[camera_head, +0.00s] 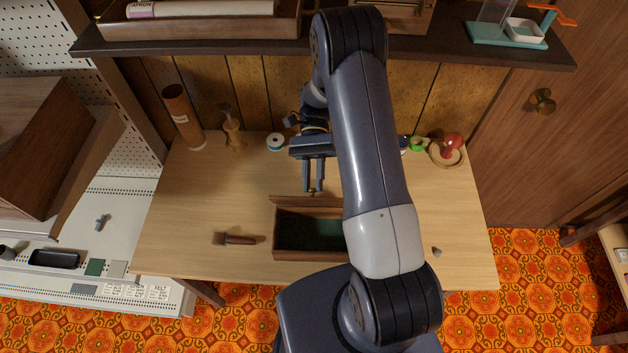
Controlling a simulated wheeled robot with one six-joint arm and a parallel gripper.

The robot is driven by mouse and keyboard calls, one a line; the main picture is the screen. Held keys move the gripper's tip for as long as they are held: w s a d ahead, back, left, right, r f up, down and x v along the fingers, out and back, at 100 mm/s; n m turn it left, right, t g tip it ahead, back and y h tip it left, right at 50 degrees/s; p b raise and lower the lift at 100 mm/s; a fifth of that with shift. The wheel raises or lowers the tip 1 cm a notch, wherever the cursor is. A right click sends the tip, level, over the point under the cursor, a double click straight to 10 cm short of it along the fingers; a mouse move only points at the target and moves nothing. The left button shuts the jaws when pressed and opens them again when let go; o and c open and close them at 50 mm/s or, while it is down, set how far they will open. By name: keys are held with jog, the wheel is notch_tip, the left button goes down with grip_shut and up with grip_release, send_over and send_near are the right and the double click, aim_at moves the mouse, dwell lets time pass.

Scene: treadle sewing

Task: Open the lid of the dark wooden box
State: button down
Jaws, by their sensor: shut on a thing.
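The dark wooden box (292,255) stands near the front of the light wooden table. Its lid (290,201) is raised along the back edge and looks roughly upright, so the green-lined inside shows. My gripper (313,190) comes from behind the box with its fingers pointing toward the lid. The fingers are shut on a small brass-coloured knob at the lid's edge. My arm hides the right end of the box and lid.
A brush (238,239) lies left of the box. A brown cylinder (183,116), a wooden stand (234,136), a thread spool (275,141) and a red pincushion (453,141) stand along the back. A dark shelf (190,46) overhangs the table's back. The table's left part is mostly clear.

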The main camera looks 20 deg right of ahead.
jog(key=shift+w+d+g, duration=0.1)
jog(key=shift+w+g, duration=0.3)
jog(key=c, duration=1.3)
grip_release()
jog(key=shift+s, duration=0.1)
